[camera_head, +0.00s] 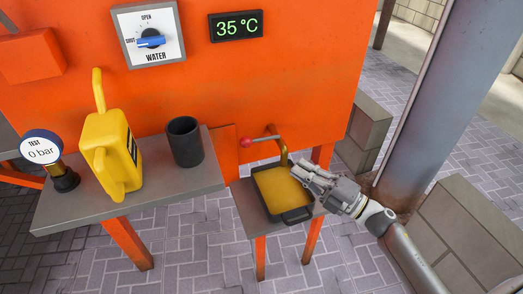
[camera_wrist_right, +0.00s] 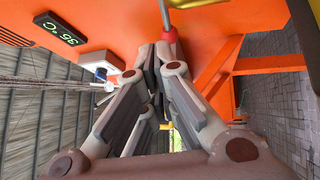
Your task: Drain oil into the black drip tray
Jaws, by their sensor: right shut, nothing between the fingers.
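The black drip tray (camera_head: 289,216) sits on the small grey shelf, filled with a flat yellow surface that looks like oil. A brass spout (camera_head: 284,158) comes out of the orange panel just behind the tray. Its valve lever ends in a red knob (camera_head: 246,142), pointing left. My right gripper (camera_head: 305,172) is shut and empty, over the tray's right side and apart from the knob. In the right wrist view the red knob (camera_wrist_right: 167,36) shows beyond my fingertips (camera_wrist_right: 156,62). My left gripper is not in view.
On the wider grey shelf (camera_head: 150,203) stand a yellow oil can (camera_head: 110,155), a dark cup (camera_head: 185,142) and a gauge (camera_head: 43,149) reading 0 bar. A water dial (camera_head: 150,40) and a 35 °C display (camera_head: 236,25) are above. A grey post (camera_head: 430,90) stands right.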

